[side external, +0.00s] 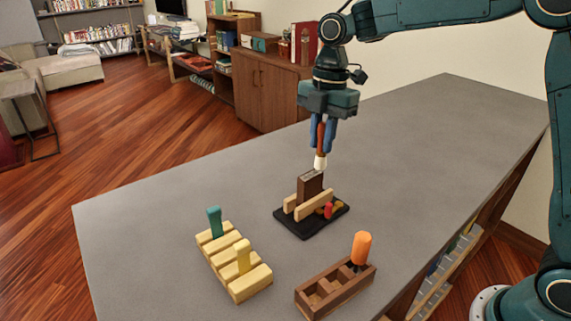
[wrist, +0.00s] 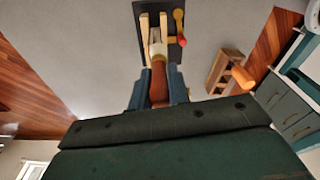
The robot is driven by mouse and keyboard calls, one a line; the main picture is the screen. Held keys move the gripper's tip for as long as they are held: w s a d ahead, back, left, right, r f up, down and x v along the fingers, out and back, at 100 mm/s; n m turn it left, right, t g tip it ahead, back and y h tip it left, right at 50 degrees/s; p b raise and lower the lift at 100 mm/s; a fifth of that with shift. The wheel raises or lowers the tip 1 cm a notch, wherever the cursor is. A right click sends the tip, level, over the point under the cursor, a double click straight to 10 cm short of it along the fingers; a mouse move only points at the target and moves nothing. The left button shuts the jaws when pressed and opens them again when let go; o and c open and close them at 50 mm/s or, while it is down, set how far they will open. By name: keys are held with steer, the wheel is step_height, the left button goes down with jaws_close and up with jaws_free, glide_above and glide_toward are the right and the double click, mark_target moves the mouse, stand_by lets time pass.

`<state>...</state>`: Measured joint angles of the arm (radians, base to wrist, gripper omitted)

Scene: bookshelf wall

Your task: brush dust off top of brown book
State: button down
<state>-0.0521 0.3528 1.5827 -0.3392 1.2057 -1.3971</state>
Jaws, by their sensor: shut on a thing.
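The brown book (side external: 310,188) stands upright between two light wooden rails on a black base (side external: 292,228). A greyish layer shows on its top edge. My gripper (side external: 324,146) is shut on a brush (side external: 320,162) with a reddish-brown handle and pale bristles, which points down. The bristle tip is at or just above the book's top; I cannot tell whether it touches. In the wrist view, the brush handle (wrist: 159,84) sits between the blue fingers, and the bristles cover most of the book.
A red and yellow item (side external: 329,210) lies on the base's right side. A pale slotted rack (side external: 232,262) with a green and a yellow piece stands front left. A brown compartment box (side external: 335,290) holds an orange-handled item (side external: 361,248). The grey table (side external: 430,130) is clear behind.

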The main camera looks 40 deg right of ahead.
steer(key=shift+f, duration=0.6)
stand_by(0.3)
steer(key=shift+a, duration=0.2)
steer(key=shift+a+r, duration=0.1)
steer(key=shift+a, duration=2.05)
steer(key=shift+d, duration=0.15)
steer(key=shift+d, duration=2.2)
steer(key=shift+a, duration=0.15)
steer(key=shift+w+a+f, duration=0.1)
steer(key=shift+w+a, duration=0.05)
steer(key=shift+a, duration=0.6)
steer(key=shift+w+a+f, duration=0.1)
steer(key=shift+a, duration=0.65)
steer(key=shift+w+a+f, duration=0.1)
steer(key=shift+w+a, duration=0.05)
steer(key=shift+a, duration=0.6)
steer(key=shift+d, duration=0.1)
